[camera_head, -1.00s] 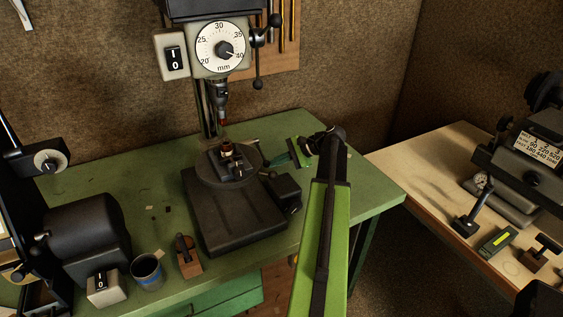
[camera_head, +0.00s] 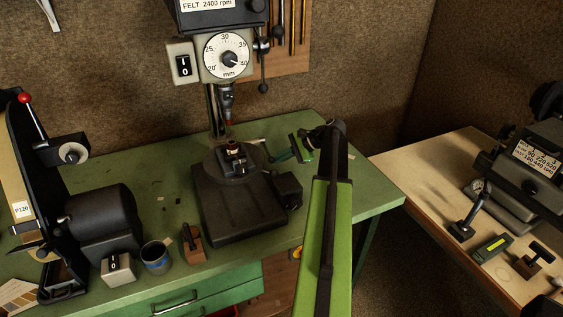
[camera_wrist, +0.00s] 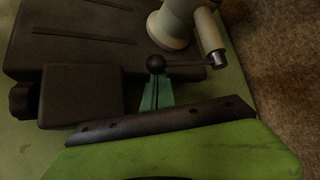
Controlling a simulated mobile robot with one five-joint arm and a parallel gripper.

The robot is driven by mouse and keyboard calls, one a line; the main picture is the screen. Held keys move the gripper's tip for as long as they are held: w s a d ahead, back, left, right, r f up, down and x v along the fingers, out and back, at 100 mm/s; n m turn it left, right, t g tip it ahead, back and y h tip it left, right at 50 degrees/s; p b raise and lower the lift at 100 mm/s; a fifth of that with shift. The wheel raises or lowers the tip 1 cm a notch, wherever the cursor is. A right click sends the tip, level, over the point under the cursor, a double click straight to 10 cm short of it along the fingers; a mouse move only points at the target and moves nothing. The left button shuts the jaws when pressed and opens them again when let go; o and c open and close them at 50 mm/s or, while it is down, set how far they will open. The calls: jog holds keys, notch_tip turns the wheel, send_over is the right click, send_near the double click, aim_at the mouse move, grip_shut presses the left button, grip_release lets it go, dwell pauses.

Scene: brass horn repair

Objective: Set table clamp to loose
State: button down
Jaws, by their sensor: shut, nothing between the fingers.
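The table clamp shows in the head view as a thin lever (camera_head: 252,142) at the right rear of the drill press table (camera_head: 222,164). In the wrist view it is a thin rod with a black ball knob (camera_wrist: 155,62), running right to the dark end of a pale stub (camera_wrist: 209,36) beside a round pale column (camera_wrist: 167,29). My gripper (camera_head: 271,158) reaches in from the right. Its teal fingers (camera_wrist: 157,88) are shut and empty, with their tips right by the ball knob. I cannot tell whether they touch it.
The black drill press base (camera_head: 235,212) stands on the green bench (camera_head: 345,190), with a dark box (camera_wrist: 80,92) at its side. A cup (camera_head: 156,259), small brown block (camera_head: 192,248) and sander (camera_head: 88,217) are left. A pale table (camera_head: 405,165) is right.

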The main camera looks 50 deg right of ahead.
notch_tip(320, 180, up, 9)
jog(key=w+p, duration=0.1)
jog(key=p, duration=0.7)
jog(key=shift+d+p, duration=0.35)
jog(key=shift+p, duration=0.05)
jog(key=shift+w, duration=0.15)
jog(key=s+d+r+p, duration=0.2)
jog(key=d+r+p, duration=0.1)
jog(key=d, duration=0.5)
jog(key=shift+s+d+r, duration=0.15)
jog(key=shift+d+r, duration=0.15)
jog(key=shift+d, duration=0.05)
